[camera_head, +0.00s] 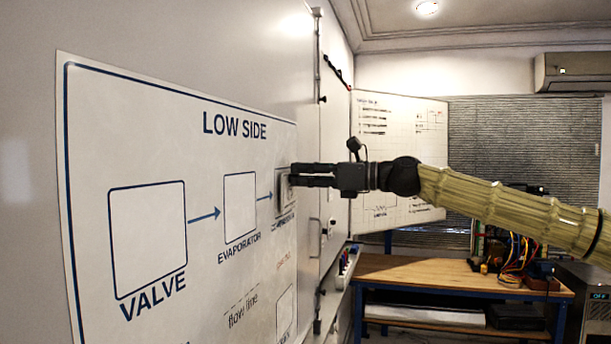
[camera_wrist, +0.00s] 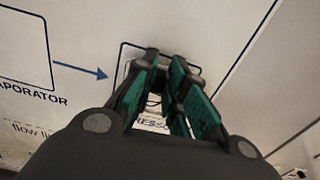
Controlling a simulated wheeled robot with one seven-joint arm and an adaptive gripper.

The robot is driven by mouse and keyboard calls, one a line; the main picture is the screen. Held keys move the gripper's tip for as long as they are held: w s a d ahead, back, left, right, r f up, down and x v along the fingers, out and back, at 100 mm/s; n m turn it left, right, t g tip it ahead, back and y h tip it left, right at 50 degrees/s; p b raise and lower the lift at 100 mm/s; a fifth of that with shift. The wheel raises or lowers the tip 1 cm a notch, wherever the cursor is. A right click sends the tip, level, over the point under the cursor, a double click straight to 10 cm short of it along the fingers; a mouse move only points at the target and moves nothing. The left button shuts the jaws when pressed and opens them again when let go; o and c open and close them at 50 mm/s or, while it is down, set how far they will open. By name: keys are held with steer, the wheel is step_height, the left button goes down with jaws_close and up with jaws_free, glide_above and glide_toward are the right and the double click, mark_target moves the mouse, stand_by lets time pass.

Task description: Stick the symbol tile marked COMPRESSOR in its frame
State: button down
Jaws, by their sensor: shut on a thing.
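My gripper (camera_head: 290,175) reaches in from the right in the head view, its fingertips at the LOW SIDE chart on the wall board. It is shut on a pale tile (camera_head: 283,190) at the compressor frame, right of the evaporator frame. In the wrist view my gripper (camera_wrist: 162,75) has its green-padded fingers over the compressor frame (camera_wrist: 122,52), whose dark outline shows around them. The tile is mostly hidden by the fingers there, and I cannot tell whether it touches the chart. The label below is partly covered; "RESSO" can be read.
The chart (camera_head: 90,200) also has empty VALVE (camera_head: 148,240) and EVAPORATOR (camera_head: 240,207) frames joined by arrows. A pen tray (camera_head: 345,265) juts from the board below my gripper. A wooden workbench (camera_head: 450,272) with coloured cables (camera_head: 515,260) stands behind, under my arm.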

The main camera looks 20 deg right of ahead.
steer(key=shift+w+a, duration=0.25)
steer(key=shift+a, duration=0.1)
stand_by(0.4)
steer(key=c, duration=1.4)
jaws_free()
steer(key=shift+o, duration=0.2)
steer(key=o, duration=0.6)
steer(key=shift+c, duration=0.2)
steer(key=shift+d, duration=0.1)
